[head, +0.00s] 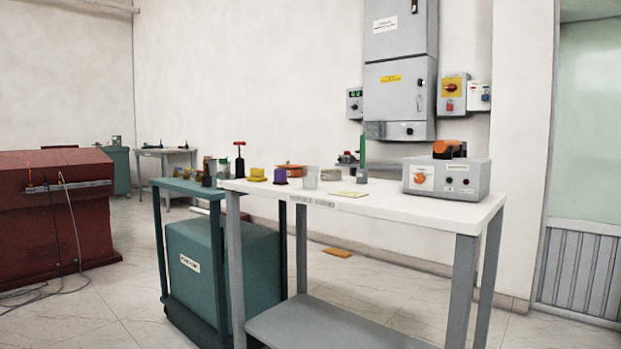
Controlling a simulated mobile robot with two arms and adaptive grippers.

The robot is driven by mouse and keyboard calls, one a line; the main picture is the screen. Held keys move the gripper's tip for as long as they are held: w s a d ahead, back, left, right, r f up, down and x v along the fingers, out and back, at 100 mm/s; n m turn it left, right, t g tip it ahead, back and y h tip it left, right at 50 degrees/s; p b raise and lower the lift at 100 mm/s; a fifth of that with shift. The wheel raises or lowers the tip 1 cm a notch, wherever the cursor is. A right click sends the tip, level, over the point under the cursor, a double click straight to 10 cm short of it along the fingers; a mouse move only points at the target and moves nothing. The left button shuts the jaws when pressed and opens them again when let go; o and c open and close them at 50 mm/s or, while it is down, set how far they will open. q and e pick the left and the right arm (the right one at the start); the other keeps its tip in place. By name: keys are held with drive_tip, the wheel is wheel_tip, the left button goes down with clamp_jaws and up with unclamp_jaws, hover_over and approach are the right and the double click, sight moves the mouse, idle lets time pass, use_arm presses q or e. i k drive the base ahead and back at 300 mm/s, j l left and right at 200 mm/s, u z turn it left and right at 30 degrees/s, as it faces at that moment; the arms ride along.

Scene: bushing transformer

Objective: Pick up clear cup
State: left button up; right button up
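A small clear cup (310,178) stands upright on the white tabletop (400,200), near its front edge and left of the table's middle. It is see-through and pale, so its outline is faint against the wall. Neither of my grippers shows in the head view, and nothing is seen touching the cup.
A grey control box (446,177) fills the table's right end. A teal cart (185,185) adjoins the table's left. Floor at front left is open, with cables (75,230) by the red cabinet (60,205).

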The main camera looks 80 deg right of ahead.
sight(309, 173)
drive_tip(key=z, duration=2.7)
